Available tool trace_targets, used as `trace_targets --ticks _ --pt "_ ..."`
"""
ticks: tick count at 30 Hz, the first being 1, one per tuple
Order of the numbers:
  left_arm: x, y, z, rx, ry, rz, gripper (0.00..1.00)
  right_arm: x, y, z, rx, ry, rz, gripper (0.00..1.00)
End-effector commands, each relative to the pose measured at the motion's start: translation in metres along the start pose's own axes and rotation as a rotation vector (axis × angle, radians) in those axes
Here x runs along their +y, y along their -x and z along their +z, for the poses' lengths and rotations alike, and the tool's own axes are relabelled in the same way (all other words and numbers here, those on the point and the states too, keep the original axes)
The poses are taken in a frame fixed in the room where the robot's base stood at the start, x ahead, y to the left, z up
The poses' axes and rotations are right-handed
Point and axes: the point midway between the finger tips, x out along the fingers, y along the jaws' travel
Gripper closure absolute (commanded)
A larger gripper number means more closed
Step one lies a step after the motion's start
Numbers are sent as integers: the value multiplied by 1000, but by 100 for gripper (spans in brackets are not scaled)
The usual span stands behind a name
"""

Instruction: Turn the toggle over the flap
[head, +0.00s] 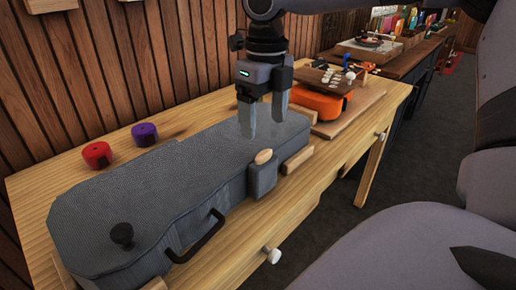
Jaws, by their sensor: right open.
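A grey ukulele case (165,195) lies closed on the wooden table. A grey flap (262,181) hangs over its front side toward the right end. A small pale wooden toggle (263,157) sits at the top of the flap; its exact turn is hard to tell. My right gripper (263,121) points down just above and behind the toggle, fingers apart, with nothing between them. It does not appear to touch the toggle. My left gripper is not in view.
A black handle (198,238) and black knob (121,234) are on the case. Red (97,155) and purple (144,134) rolls lie behind it. Wooden blocks (298,160) stand against the case. An orange ukulele (318,102) lies beyond. The table's front strip is clear.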

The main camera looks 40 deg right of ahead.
Motion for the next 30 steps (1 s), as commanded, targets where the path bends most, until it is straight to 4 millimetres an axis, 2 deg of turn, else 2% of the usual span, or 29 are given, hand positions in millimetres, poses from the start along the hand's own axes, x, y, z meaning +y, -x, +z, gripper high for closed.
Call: trace_targets --ticks 4,12,15,26,29,30 --pt "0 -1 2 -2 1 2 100 0 -12 0 7 7 -19 21" --pt "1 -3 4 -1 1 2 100 0 -53 -1 8 5 -14 21" --pt "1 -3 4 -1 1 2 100 -1 -63 -1 5 5 -15 21" --pt "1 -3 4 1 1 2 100 -1 -70 0 3 4 -14 21" --pt "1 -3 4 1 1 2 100 -1 -69 0 3 4 -14 51" --pt "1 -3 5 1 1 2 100 -1 -69 0 3 4 -14 64"
